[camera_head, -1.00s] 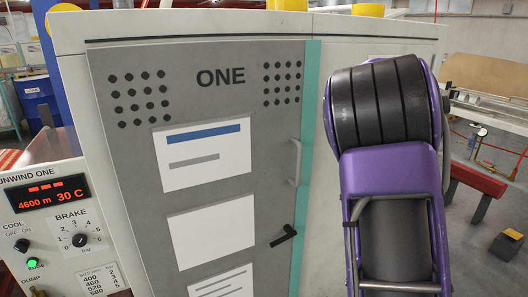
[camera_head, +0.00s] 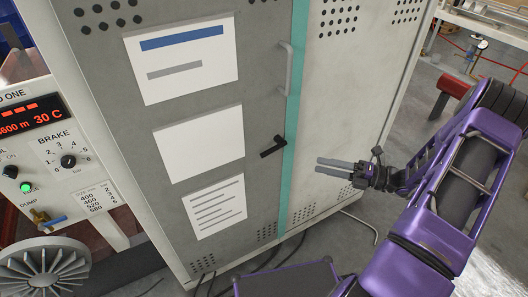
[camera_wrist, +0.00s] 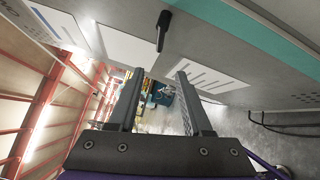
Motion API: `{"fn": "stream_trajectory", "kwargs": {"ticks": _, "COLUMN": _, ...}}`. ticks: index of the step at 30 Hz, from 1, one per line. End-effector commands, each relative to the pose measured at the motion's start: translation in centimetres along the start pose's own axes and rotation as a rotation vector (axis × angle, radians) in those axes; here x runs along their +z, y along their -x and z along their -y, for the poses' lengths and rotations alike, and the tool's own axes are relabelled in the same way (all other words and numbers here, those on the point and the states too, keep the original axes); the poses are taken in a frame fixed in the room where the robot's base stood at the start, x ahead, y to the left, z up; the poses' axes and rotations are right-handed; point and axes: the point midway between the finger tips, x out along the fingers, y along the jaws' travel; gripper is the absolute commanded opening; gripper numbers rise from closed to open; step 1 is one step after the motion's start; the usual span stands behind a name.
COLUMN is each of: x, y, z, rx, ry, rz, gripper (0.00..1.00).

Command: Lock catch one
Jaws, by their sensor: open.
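The catch is a small black lever (camera_head: 273,147) on the grey door (camera_head: 262,60), near its right edge beside a teal strip. It slants down and left from its pivot. In the wrist view the lever (camera_wrist: 163,32) hangs at the top centre, above and between my fingertips in the picture. My gripper (camera_head: 318,165) is open and empty, its two fingers apart and pointing left toward the door. In the head view it is to the right of and slightly below the lever, apart from it. The wrist view shows the empty gap between the fingers (camera_wrist: 160,74).
A grey bar handle (camera_head: 287,69) sticks out above the lever. White sheets (camera_head: 198,145) are on the door. The control panel (camera_head: 58,150) stands at the left, with a ribbed wheel (camera_head: 45,272) below. Cables (camera_head: 290,247) lie on the floor by the cabinet.

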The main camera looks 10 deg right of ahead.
Motion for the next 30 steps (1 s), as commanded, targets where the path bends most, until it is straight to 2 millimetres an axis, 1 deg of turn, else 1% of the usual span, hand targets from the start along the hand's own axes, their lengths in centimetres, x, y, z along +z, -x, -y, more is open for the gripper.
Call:
{"fn": "stream_trajectory", "kwargs": {"ticks": 2, "x": 0.1, "y": -0.5, "z": -0.1, "rx": 0.011, "ry": -0.006, "rz": 0.011, "gripper": 0.5}}
{"fn": "stream_trajectory", "kwargs": {"ticks": 5, "x": 0.1, "y": -1.7, "z": -0.1, "rx": 0.009, "ry": -0.006, "rz": 0.007, "gripper": 0.5}}
{"fn": "stream_trajectory", "kwargs": {"ticks": 8, "x": 0.1, "y": -3.6, "z": -0.1, "rx": 0.008, "ry": -0.004, "rz": 0.006, "gripper": 0.5}}
{"fn": "stream_trajectory", "kwargs": {"ticks": 18, "x": 0.1, "y": -11.1, "z": -0.1, "rx": 0.006, "ry": -0.002, "rz": 0.003, "gripper": 0.5}}
{"fn": "stream_trajectory", "kwargs": {"ticks": 24, "x": 0.1, "y": -14.8, "z": -0.1, "rx": 0.006, "ry": -0.002, "rz": 0.004, "gripper": 0.5}}
{"fn": "stream_trajectory", "kwargs": {"ticks": 27, "x": 0.1, "y": -16.1, "z": -0.1, "rx": 0.004, "ry": -0.001, "rz": 0.005, "gripper": 0.5}}
{"fn": "stream_trajectory", "kwargs": {"ticks": 30, "x": 0.2, "y": -16.9, "z": -0.1, "rx": 0.005, "ry": -0.001, "rz": 0.006, "gripper": 0.5}}
